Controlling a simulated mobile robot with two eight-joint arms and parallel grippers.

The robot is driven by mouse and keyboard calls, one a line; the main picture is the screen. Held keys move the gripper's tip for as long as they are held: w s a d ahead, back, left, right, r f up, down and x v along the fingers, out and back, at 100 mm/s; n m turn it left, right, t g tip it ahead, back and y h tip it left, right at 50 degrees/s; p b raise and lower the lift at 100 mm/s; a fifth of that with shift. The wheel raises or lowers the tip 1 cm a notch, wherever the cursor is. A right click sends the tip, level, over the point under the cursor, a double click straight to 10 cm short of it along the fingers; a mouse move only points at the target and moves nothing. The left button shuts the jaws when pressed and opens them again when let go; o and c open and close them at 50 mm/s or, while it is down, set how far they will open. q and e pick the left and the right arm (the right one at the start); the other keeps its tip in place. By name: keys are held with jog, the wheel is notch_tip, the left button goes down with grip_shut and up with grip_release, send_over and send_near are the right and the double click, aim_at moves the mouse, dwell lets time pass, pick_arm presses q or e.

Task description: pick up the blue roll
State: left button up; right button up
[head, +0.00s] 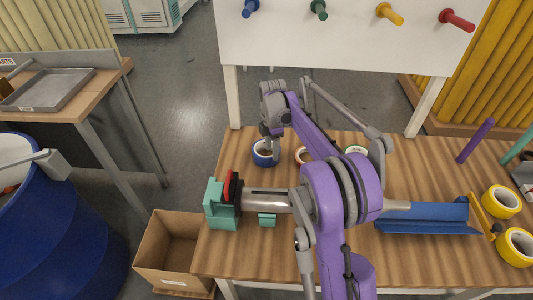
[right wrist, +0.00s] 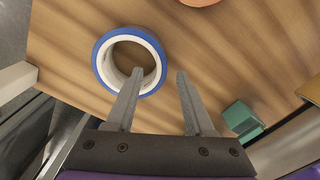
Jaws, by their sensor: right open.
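The blue roll (head: 262,159) lies flat on the wooden table near its left back part. In the right wrist view the blue roll (right wrist: 101,66) is a ring, blue outside and white inside, with bare wood showing through its hole. My right gripper (head: 271,148) is above it in the head view, pointing down. In the right wrist view my right gripper (right wrist: 160,74) is open and empty. Its left finger overlaps the roll's lower right rim; its right finger is over bare wood. I cannot tell the height gap. My left gripper is not in view.
A red-orange roll (head: 301,156) and a pale roll (head: 356,150) lie farther right, partly behind my arm. A teal stand (head: 222,207) with a metal roller stands in front. Yellow rolls (head: 502,202) sit far right. A cardboard box (head: 160,262) is at lower left.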

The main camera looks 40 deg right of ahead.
aim_at(271, 165)
notch_tip(271, 165, down, 5)
jog(key=shift+s+a, duration=0.1)
grip_shut()
dwell(0.3)
